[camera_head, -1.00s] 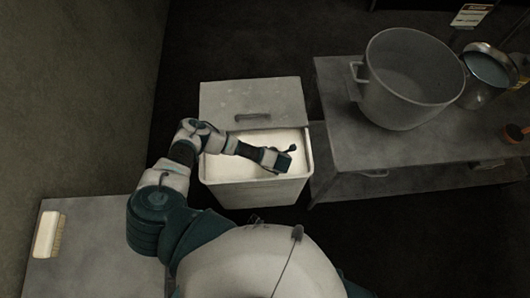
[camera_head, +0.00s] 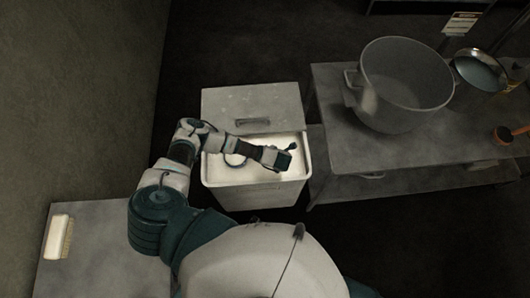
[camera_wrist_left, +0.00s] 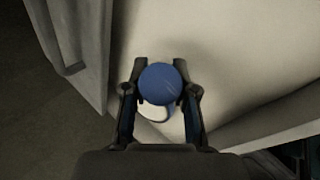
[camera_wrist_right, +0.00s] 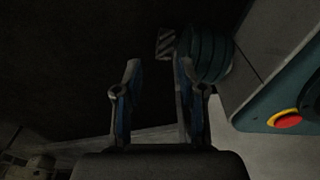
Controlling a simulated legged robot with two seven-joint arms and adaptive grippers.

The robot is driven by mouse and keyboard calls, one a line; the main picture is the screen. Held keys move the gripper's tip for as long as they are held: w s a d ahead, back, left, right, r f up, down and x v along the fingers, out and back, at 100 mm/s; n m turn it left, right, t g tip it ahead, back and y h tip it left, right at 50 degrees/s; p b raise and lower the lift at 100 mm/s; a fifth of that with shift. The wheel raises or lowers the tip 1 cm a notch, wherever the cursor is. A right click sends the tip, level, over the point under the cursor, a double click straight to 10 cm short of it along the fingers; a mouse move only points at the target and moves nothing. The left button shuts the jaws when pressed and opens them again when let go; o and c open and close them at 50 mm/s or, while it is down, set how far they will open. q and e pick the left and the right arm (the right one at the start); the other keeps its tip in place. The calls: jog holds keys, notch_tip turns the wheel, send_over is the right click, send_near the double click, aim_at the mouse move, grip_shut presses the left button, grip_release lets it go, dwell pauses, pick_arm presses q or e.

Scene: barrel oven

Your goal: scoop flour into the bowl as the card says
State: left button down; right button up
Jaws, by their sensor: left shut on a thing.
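The flour bin (camera_head: 255,192) is a pale box with its lid (camera_head: 250,103) slid back and white flour (camera_head: 213,171) inside. My left gripper (camera_head: 289,160) is over the bin opening. In the left wrist view, my left gripper (camera_wrist_left: 160,80) is shut on a round blue end, apparently the scoop handle (camera_wrist_left: 160,84). A pale curved part shows below it; a pale curved rim (camera_head: 235,160) also shows in the bin. The large grey bowl (camera_head: 408,84) stands on the table at right, seemingly empty. My right gripper (camera_wrist_right: 158,70) is open and empty, away from the bin.
A metal table (camera_head: 390,150) with a lower shelf stands right of the bin. A brush (camera_head: 57,237) lies on the left table (camera_head: 100,260).

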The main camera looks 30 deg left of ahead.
pick_arm(q)
notch_tip(320, 180, up, 4)
jog(key=p, duration=0.3)
jog(key=shift+a+r, duration=0.1)
notch_tip(320, 180, up, 12)
jog(key=p, duration=0.9)
jog(key=shift+r, duration=0.2)
pick_arm(e)
jog(key=s+r, duration=0.3)
jog(key=r, duration=0.7)
jog(key=shift+s+d+r, duration=0.3)
jog(key=shift+d+r, duration=0.1)
jog(key=shift+d, duration=0.05)
